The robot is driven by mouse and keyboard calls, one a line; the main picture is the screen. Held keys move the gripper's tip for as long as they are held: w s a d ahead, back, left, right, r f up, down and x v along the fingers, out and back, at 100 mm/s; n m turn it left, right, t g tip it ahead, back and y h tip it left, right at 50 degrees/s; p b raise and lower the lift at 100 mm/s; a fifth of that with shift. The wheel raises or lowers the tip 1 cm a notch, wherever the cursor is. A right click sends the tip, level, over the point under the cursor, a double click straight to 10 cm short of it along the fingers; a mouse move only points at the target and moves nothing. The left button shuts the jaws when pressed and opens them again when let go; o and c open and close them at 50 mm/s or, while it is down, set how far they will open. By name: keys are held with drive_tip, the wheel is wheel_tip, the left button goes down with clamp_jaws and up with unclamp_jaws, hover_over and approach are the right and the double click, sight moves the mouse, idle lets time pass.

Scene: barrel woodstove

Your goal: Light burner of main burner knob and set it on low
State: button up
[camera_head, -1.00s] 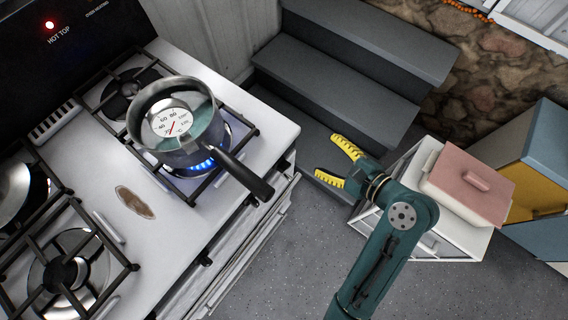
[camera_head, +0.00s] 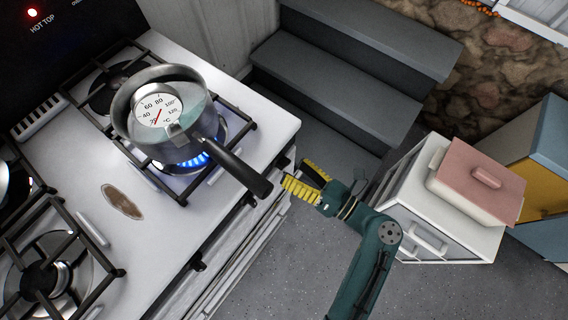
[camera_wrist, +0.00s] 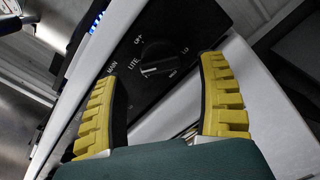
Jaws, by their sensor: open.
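The main burner knob (camera_wrist: 162,56) is a dark round knob on a black panel in the wrist view. In the head view my gripper (camera_head: 296,178) is at the stove's front edge, right of the pan handle. The lit burner (camera_head: 192,160) shows blue flames under a pan (camera_head: 150,128) with a thermometer in it.
The pan's black handle (camera_head: 237,170) juts over the stove's front edge close to my gripper. Grey steps (camera_head: 345,85) stand behind. A white drawer unit (camera_head: 425,215) with a pink-lidded box (camera_head: 480,178) stands at right.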

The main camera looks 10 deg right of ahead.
sight(284, 162)
drive_tip(key=shift+b+x, duration=0.35)
drive_tip(key=shift+x, duration=1.65)
drive_tip(key=shift+d, duration=0.1)
drive_tip(key=c, duration=1.2)
